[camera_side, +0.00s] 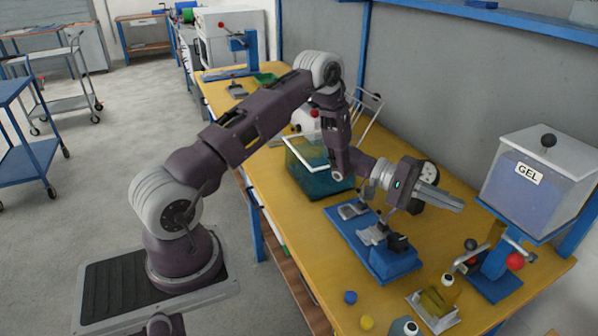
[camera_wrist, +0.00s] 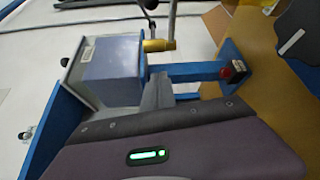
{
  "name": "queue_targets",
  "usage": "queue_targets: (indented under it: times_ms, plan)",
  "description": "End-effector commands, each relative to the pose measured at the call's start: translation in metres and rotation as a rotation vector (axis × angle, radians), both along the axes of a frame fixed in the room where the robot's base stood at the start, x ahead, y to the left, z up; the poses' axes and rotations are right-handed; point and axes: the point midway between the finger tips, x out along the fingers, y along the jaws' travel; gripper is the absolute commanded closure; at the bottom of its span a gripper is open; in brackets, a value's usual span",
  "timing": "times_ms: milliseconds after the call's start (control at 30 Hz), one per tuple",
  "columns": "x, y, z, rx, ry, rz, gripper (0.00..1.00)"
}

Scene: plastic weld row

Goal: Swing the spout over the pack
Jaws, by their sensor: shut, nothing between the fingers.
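The GEL tank (camera_side: 533,182), a clear box of bluish gel with a black knob on its lid, stands on a blue stand at the right in the side view. Below it is a metal spout (camera_side: 471,258), with a red ball (camera_side: 515,261) and a dark ball close by. The yellow-green pack (camera_side: 435,301) lies in a metal tray in front of the spout; I cannot tell whether the spout tip is above it. My gripper (camera_side: 458,204) is shut and empty, left of the tank, above the bench. The wrist view shows its fingers (camera_wrist: 157,90) near the tank (camera_wrist: 112,72) and a brass fitting (camera_wrist: 158,45).
A blue fixture (camera_side: 377,250) with metal clamps sits under my wrist. A glass tank (camera_side: 318,170) of teal liquid stands behind it. Bare yellow bench (camera_side: 305,232) lies left of the fixture.

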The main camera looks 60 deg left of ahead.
Motion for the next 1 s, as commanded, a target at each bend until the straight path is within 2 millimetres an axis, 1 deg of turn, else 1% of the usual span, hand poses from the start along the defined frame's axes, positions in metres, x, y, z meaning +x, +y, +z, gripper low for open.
queue_targets:
  times_ms: [33, 100, 200, 267, 300, 600, 633, 700, 867, 1000]
  plan:
    - [0.013, 0.000, 0.000, 0.002, -0.004, -0.003, 1.00]
    - [0.030, -0.002, -0.001, 0.003, -0.003, -0.006, 1.00]
    - [0.056, 0.005, -0.006, -0.001, -0.003, 0.001, 1.00]
    - [0.068, 0.016, -0.009, -0.002, -0.001, 0.005, 1.00]
    - [0.062, 0.026, -0.008, -0.001, 0.002, 0.005, 1.00]
    - [0.020, 0.094, -0.002, -0.002, 0.002, 0.006, 1.00]
    - [0.017, 0.095, 0.002, 0.003, 0.001, -0.003, 1.00]
    - [0.011, 0.080, 0.019, 0.034, 0.010, -0.058, 1.00]
    - [-0.006, 0.054, 0.047, 0.106, 0.036, -0.154, 1.00]
    - [-0.026, 0.033, 0.072, 0.179, 0.059, -0.234, 1.00]
